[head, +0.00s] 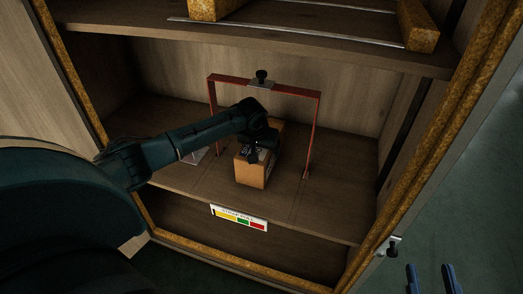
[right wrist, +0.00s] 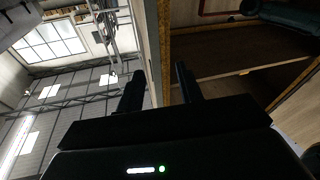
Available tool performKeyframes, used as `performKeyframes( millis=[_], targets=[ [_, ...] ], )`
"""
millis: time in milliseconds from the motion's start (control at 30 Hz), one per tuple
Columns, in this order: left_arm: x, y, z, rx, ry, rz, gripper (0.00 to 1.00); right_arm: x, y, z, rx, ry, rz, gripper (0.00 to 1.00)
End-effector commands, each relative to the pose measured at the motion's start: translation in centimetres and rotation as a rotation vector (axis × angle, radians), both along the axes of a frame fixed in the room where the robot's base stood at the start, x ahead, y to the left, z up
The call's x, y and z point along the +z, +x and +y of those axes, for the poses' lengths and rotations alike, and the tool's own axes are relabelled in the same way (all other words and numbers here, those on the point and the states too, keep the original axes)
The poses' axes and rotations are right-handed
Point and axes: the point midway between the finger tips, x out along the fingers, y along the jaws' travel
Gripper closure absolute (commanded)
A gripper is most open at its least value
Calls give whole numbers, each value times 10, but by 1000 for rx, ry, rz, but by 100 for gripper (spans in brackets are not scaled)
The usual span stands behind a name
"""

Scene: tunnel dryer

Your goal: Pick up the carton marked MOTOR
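A brown carton (head: 251,171) stands on the middle shelf, under and just in front of a red arch. A dark label shows on its top, but I cannot read it. My left arm reaches in from the left, and its gripper (head: 254,153) is at the carton's top, pointing down. The gripper hides part of the top; I cannot tell whether its fingers are closed on the carton. My right gripper (head: 431,279) is outside the cabinet at lower right. Its two fingers stand apart and empty, also in the right wrist view (right wrist: 158,88).
The red arch (head: 213,98) with a black knob spans the shelf (head: 330,205). A pale plate (head: 194,157) lies left of the carton. A coloured sign (head: 238,218) is on the shelf's front edge. An upper shelf (head: 290,43) hangs above. The cabinet's right post (head: 425,150) separates both grippers.

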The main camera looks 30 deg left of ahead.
Motion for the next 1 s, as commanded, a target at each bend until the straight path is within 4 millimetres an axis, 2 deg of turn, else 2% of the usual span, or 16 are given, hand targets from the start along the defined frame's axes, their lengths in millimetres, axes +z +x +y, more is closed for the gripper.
performKeyframes(
  millis=[33,367,400,767,867,1000],
  targets=[
    [0,0,0,0,1,1,61,0,0,0,0,0,0,64],
    [0,0,1,0,1,1,88,0,0,0,0,0,1,64],
    [4,2,1,0,0,-9,90,0,0,0,0,0,1,64],
    [10,0,0,1,-2,-8,90,6,0,0,-1,-9,-3,64],
    [19,-2,-1,0,-2,-9,90,9,0,0,-3,-27,-7,64],
    [42,-1,-1,0,-2,-12,90,8,-3,-2,-10,-59,2,64]
  ],
)
